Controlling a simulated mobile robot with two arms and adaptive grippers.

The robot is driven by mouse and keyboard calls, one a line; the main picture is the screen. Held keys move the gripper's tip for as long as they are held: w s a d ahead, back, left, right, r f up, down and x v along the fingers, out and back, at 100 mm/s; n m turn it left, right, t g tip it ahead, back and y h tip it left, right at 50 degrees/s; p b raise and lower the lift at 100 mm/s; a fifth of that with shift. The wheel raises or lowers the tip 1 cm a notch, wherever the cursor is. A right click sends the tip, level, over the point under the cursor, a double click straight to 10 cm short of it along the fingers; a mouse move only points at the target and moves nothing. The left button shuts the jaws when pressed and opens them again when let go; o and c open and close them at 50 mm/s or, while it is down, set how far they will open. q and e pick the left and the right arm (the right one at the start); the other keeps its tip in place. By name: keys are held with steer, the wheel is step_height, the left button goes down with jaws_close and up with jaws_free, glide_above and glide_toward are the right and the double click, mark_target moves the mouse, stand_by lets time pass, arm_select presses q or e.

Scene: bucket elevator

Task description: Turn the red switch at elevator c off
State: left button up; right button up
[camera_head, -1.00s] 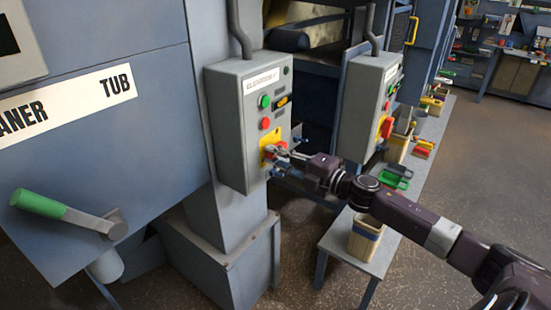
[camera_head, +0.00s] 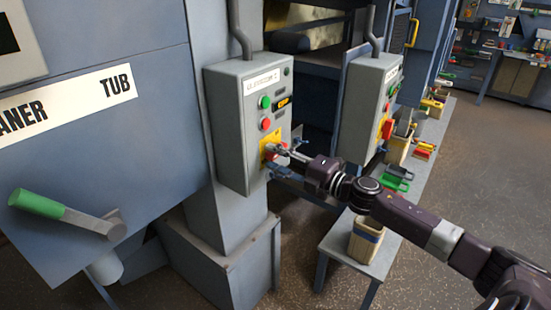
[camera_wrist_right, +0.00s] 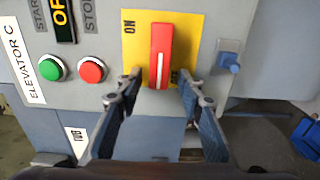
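The red switch (camera_wrist_right: 161,45) sits on a yellow plate (camera_wrist_right: 192,30) on the grey box labelled ELEVATOR C (camera_wrist_right: 22,62). In the right wrist view its handle stands upright, with a white line toward its lower end. The word ON is at the plate's left; a lower-right mark is partly hidden. My right gripper (camera_wrist_right: 160,80) is open, one finger on each side of the handle's lower end; I cannot tell whether they touch it. In the head view the right gripper (camera_head: 287,153) is at the switch (camera_head: 275,148), partly covering it. My left gripper is not in view.
A second control box (camera_head: 362,110) stands to the right. A bench (camera_head: 385,255) with a bin (camera_head: 366,240) is below my right arm.

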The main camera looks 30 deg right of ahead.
steer(key=shift+s+d, duration=0.1)
steer(key=v, duration=1.1)
steer(key=shift+s, duration=0.4)
steer(key=shift+d, duration=0.1)
